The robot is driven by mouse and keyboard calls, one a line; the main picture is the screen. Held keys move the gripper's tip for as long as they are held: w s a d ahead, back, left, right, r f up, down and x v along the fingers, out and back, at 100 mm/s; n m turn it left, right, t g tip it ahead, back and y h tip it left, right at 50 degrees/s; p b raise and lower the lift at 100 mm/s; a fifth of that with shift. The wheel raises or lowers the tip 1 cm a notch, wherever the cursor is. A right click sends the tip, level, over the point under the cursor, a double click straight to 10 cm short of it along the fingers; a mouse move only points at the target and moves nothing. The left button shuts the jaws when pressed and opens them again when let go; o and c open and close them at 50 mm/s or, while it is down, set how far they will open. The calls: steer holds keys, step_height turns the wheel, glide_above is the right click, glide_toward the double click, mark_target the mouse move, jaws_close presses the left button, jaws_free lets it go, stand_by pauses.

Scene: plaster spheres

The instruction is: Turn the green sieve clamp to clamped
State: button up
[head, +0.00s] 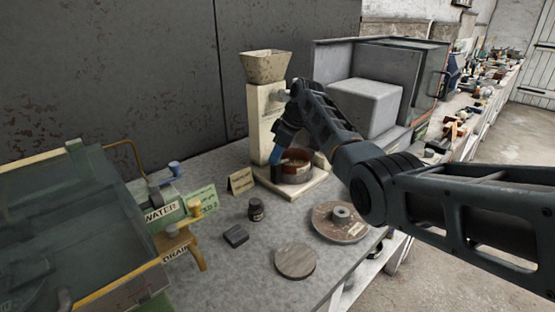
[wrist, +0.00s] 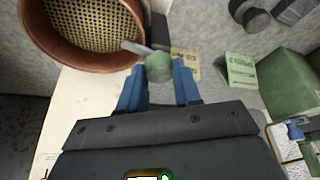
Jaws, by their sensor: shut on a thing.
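The green sieve clamp (wrist: 158,67) shows in the wrist view as a round green knob with a grey metal lever pointing left to the rim of the copper-coloured sieve (wrist: 135,52). The sieve has a woven mesh floor. My gripper (wrist: 158,82) has its blue fingers on both sides of the green knob and is shut on it. In the head view my gripper (head: 276,154) points down at the left side of the sieve (head: 297,155). The clamp is hidden there behind the fingers.
The sieve stands on a pale base below a cream column with a hopper (head: 265,66). A small sign (head: 240,181), a dark jar (head: 256,209), a dark block (head: 236,236) and round discs (head: 295,262) lie in front. A green tank (head: 75,230) stands left.

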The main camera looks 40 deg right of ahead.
steer(key=shift+w+n+g+y+b, duration=0.1)
steer(key=shift+n+g+y+b, duration=0.4)
steer(key=shift+n+b, duration=1.05)
steer(key=shift+n, duration=0.25)
steer(key=o, duration=1)
steer(key=shift+o, duration=0.2)
steer(key=v, duration=0.7)
steer(key=shift+d+r+b, duration=0.2)
steer(key=shift+r+b, duration=0.15)
steer(key=shift+b, duration=0.1)
